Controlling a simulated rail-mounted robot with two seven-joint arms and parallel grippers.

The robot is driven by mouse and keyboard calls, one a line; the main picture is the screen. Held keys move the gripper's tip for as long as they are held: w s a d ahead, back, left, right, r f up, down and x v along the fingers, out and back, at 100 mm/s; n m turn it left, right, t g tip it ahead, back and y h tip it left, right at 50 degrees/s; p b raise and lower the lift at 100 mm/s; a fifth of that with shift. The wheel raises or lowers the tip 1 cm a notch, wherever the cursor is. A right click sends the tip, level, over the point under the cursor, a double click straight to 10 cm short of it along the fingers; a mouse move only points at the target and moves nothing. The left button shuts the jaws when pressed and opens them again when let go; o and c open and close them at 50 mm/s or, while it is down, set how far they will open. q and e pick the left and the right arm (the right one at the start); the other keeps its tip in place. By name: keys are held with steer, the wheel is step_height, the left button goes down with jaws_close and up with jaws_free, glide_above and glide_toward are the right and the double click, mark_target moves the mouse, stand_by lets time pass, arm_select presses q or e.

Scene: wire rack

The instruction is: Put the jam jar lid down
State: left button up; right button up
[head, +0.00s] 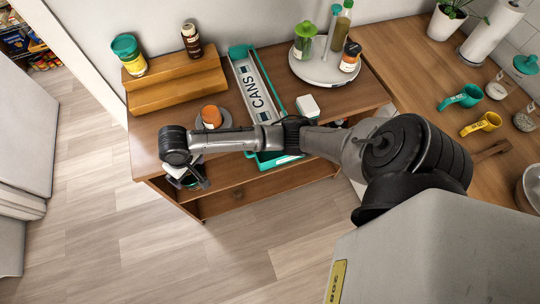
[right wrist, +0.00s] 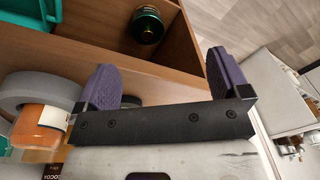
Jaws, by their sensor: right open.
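My right gripper (head: 188,180) hangs just past the left front edge of the wooden unit, and its two purple fingers (right wrist: 165,85) are spread apart with nothing between them. An orange-topped jar (head: 211,115) with a grey round piece stands on the unit's top, behind the gripper. In the right wrist view, an orange jar with a pale label (right wrist: 40,128) and a grey disc (right wrist: 25,90) lie left of the fingers. I cannot tell which piece is the jam jar lid. A dark jar with a green rim (right wrist: 146,25) stands inside the lower shelf. My left gripper is out of view.
A stepped wooden riser (head: 175,84) holds a green-lidded jar and a brown bottle. A teal tray marked CANS (head: 240,72) crosses the top, partly under my right arm. A round turntable (head: 322,72) holds bottles. Open floor (head: 110,230) lies left and in front.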

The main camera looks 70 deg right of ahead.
steer(key=s+a+f+n+t+y, duration=0.1)
steer(key=s+a+f+n, duration=0.15)
steer(key=s, duration=0.55)
steer(key=s+a+f+n, duration=0.1)
steer(key=s+a+f, duration=0.1)
steer(key=s+a, duration=0.35)
steer(key=s+d+r, duration=0.1)
steer(key=s+d, duration=0.1)
steer(key=s, duration=0.5)
steer(key=s+d+r+n+t+h, duration=0.1)
steer(key=s+d, duration=0.2)
steer(key=s, duration=0.4)
steer(key=shift+s+r, duration=0.15)
steer(key=shift+n, duration=0.25)
step_height(320, 180, up, 26)
steer(key=p, duration=2.6)
